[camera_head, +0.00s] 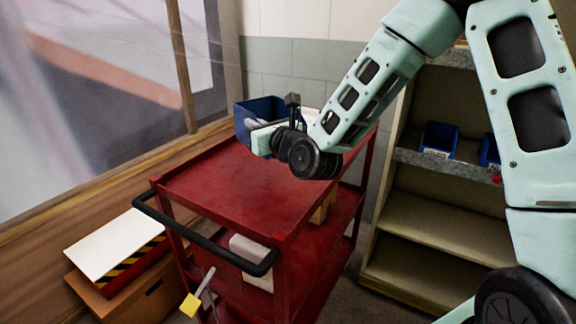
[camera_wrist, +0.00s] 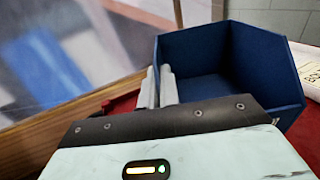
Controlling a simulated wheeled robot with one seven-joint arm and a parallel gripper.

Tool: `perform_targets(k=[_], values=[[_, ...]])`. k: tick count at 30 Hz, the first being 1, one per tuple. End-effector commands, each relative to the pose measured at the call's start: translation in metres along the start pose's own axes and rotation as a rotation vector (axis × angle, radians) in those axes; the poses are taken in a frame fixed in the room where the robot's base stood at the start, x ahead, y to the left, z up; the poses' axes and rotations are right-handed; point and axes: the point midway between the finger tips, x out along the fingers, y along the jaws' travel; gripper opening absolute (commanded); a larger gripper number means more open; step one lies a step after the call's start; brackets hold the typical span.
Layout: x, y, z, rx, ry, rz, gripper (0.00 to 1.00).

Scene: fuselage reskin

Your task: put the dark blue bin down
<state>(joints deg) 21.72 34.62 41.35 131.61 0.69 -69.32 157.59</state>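The dark blue bin (camera_head: 262,108) is at the far end of the red cart's top (camera_head: 235,190). In the wrist view the open-topped bin (camera_wrist: 262,62) looks upright and empty inside. My gripper (camera_wrist: 159,88) is at the bin's left edge, with one finger on each side of its wall, closed on it. In the head view my wrist and forearm cover the near right side of the bin. Its underside is hidden, so I cannot tell whether it touches the cart top.
The near part of the cart top is clear. A black handle (camera_head: 200,240) runs along its near edge. A shelf rack (camera_head: 430,210) at right holds small blue bins (camera_head: 439,139). A cardboard box (camera_head: 140,300) stands at left. A pale object (camera_wrist: 307,68) lies right of the bin.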

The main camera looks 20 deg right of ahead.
Motion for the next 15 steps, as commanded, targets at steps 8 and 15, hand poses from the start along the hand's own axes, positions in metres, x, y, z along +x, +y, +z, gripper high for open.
perform_targets(k=[8, 15], values=[[0.000, 0.001, -0.044, 0.001, 0.004, 0.001, 0.00], [0.000, 0.001, -0.068, 0.000, 0.000, 0.000, 0.00]])
